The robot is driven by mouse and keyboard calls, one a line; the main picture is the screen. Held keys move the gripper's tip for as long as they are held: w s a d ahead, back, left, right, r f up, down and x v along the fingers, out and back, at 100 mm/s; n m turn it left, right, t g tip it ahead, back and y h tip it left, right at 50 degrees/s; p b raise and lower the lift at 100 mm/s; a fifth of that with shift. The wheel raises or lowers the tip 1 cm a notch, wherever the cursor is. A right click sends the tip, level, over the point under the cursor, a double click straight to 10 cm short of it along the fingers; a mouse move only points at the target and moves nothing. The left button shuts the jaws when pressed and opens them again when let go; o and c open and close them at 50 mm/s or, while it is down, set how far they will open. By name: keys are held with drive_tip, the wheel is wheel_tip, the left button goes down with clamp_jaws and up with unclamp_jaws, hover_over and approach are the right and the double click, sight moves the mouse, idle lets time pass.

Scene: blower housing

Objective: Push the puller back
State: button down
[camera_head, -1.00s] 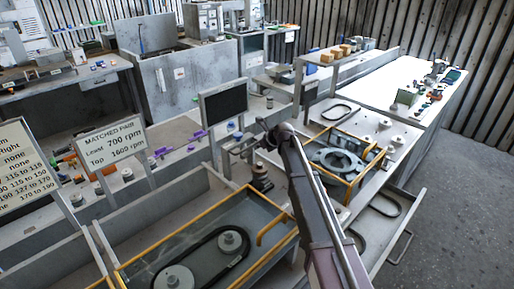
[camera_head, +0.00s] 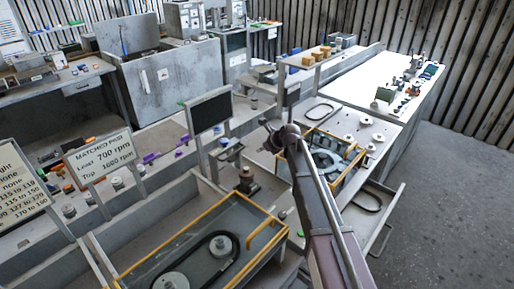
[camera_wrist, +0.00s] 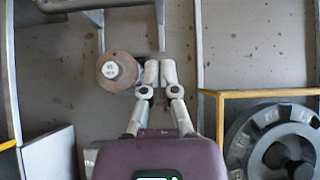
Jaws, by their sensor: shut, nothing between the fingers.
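My gripper (camera_wrist: 158,75) is shut and empty in the wrist view, its two slim grey fingers side by side. A round brown piece with a pale, marked cap (camera_wrist: 111,70) stands just left of the fingertips; it may be the puller, but I cannot tell for sure. It looks very near the left finger, and contact is unclear. In the head view, my arm reaches up from the bottom edge and its end (camera_head: 272,138) is over the bench; the fingertips are hard to make out. A small dark piece on a brown base (camera_head: 247,182) stands left of the arm.
A yellow-edged tray (camera_head: 171,243) with two wheels and a belt lies in front. Another yellow-edged frame (camera_head: 355,152) holds a grey ring part, right of my arm. A dark screen (camera_head: 210,112) stands behind. In the wrist view, a dark wheel (camera_wrist: 238,150) is at lower right.

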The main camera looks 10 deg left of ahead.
drive_tip(key=shift+s+d+r, duration=0.2)
drive_tip(key=shift+d+r, duration=0.2)
drive_tip(key=s+d+f+n+g+h, duration=0.2)
drive_tip(key=s+d+n+h, duration=0.2)
drive_tip(key=s+d+n, duration=0.8)
drive_tip(key=s+d+f+n+g+h, duration=0.2)
drive_tip(key=s+d+f+n+h, duration=0.1)
drive_tip(key=s+d+n, duration=0.9)
drive_tip(key=s+d, duration=0.5)
drive_tip(key=d, duration=0.3)
drive_tip(key=shift+s+d+f+g+h, duration=0.2)
drive_tip(key=shift+s+d+g+h, duration=0.1)
drive_tip(key=shift+h, duration=0.1)
